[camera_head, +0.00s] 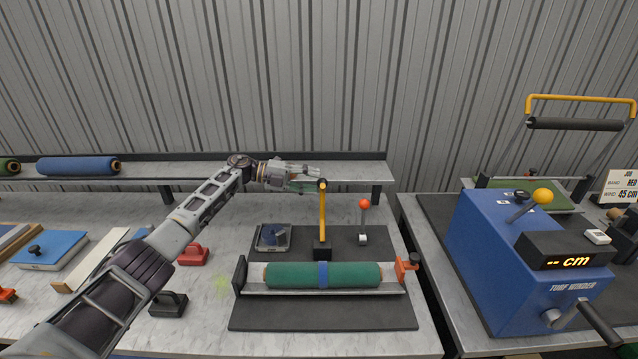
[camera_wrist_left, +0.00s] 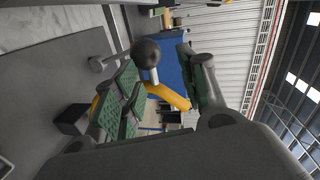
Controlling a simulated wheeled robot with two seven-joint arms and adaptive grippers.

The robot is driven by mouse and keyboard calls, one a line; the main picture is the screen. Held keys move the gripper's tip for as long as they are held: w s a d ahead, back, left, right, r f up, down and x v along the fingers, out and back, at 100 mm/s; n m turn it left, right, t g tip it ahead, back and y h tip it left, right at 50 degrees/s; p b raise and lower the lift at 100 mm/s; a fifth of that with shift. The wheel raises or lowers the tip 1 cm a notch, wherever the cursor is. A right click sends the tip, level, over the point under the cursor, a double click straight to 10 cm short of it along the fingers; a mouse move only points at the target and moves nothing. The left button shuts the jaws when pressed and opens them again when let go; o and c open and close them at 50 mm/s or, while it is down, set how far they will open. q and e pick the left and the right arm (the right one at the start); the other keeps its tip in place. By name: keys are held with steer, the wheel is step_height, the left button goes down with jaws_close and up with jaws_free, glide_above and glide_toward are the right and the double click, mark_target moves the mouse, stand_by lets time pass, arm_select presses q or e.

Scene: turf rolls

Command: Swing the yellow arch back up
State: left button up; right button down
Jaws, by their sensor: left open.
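A yellow arch (camera_head: 322,216) stands upright from a black block (camera_head: 321,250) behind the green turf roll (camera_head: 350,275); I see it nearly edge-on in the head view. My left gripper (camera_head: 317,179) is open at its top end. In the left wrist view, a yellow bar (camera_wrist_left: 173,97) and a dark ball knob (camera_wrist_left: 147,53) on a short pale stem show in the space between my green-padded fingers (camera_wrist_left: 157,85). One finger hides part of the yellow bar, and I cannot tell whether either finger touches it. My right gripper is not in view.
A lever with an orange-red ball (camera_head: 364,203) stands just right of the arch. The green roll has a blue band and lies in a cradle on a dark mat (camera_head: 325,317). A blue turf winder (camera_head: 505,255) fills the right bench. A shelf (camera_head: 210,171) runs behind.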

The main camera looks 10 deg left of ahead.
arm_select(q)
steer(key=v, duration=0.8)
steer(key=shift+a, duration=0.2)
steer(key=shift+r, duration=0.2)
step_height(320, 180, up, 9)
steer(key=p, duration=0.9)
steer(key=shift+r+p, duration=0.4)
steer(key=shift+p, duration=0.2)
steer(key=shift+f, duration=0.1)
